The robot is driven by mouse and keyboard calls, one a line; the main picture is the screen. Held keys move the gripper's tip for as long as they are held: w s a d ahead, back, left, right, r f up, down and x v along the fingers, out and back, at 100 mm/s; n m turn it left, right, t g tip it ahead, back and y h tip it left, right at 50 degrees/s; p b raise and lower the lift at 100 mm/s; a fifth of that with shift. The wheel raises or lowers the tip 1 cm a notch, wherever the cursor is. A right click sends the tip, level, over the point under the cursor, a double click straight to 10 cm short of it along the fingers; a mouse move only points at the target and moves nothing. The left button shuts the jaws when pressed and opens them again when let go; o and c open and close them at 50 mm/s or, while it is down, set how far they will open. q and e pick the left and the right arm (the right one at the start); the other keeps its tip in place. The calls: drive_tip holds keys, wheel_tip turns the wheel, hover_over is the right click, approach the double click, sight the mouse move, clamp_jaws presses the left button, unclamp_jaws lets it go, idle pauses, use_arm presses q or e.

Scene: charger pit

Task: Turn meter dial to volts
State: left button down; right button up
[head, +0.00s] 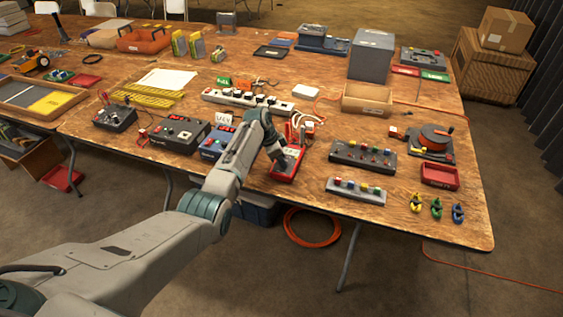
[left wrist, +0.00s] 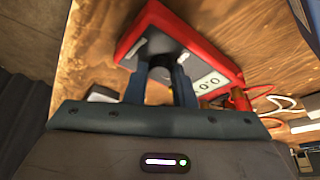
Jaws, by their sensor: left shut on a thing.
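The red meter (head: 287,165) lies on the wooden table, near its front edge, with pale cables behind it. My left gripper (head: 281,161) is over the meter's face, fingers pointing down. In the left wrist view the red-rimmed meter (left wrist: 217,58) has a grey face and a white display reading about 0.0. There my left gripper's dark fingers (left wrist: 160,72) are shut on a dark knob, which seems to be the meter dial; the fingers hide most of it. I cannot read which setting the dial points to. My right gripper is not in view.
Dark power boxes (head: 180,134) stand left of the meter. A power strip (head: 248,103) lies behind it. A grey box with coloured buttons (head: 362,157) is to the right. An open wooden box (head: 367,100) stands farther back.

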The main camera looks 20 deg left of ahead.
use_arm(q)
drive_tip(key=shift+m, duration=0.3)
idle(0.4)
drive_tip(key=c, duration=1.2)
unclamp_jaws()
drive_tip(key=shift+a+r, duration=0.1)
drive_tip(key=shift+r, duration=0.15)
drive_tip(key=b+v, duration=0.1)
drive_tip(key=v, duration=0.9)
drive_tip(key=shift+r, duration=0.15)
